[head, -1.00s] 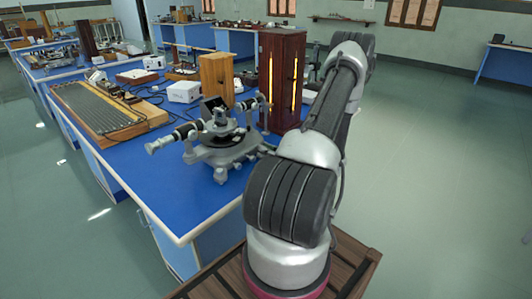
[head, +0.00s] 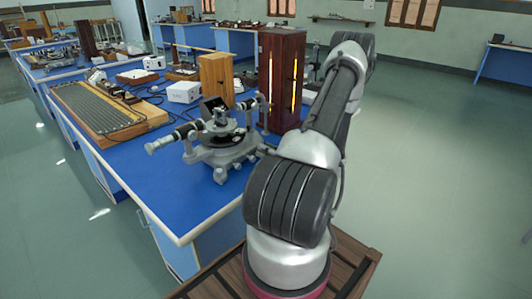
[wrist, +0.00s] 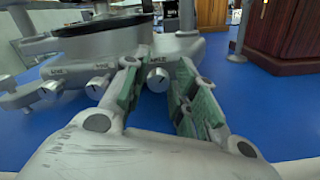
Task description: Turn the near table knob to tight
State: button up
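The spectrometer (head: 222,150) stands on the blue bench top, with its dark round table and silver-grey base. In the wrist view, a small silver knob (wrist: 158,79) with a dark index line sits between the fingertips of my gripper (wrist: 163,75). The gripper is open, with a green-padded finger on each side of the knob; I cannot tell if either touches it. A second silver knob (wrist: 97,87) and a third (wrist: 50,88) sit to the left, outside the fingers. Small labels by the knobs are too blurred to read. The gripper is hidden behind my arm in the head view.
A dark wooden lamp cabinet (head: 281,80) with glowing slits stands behind the spectrometer; its base also shows in the wrist view (wrist: 283,40). A wooden box (head: 216,80) and a white box (head: 184,92) stand farther back. The bench's front left is clear.

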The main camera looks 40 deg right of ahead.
jog(key=shift+o, duration=0.6)
jog(key=s, duration=1.2)
jog(key=shift+d, duration=0.45)
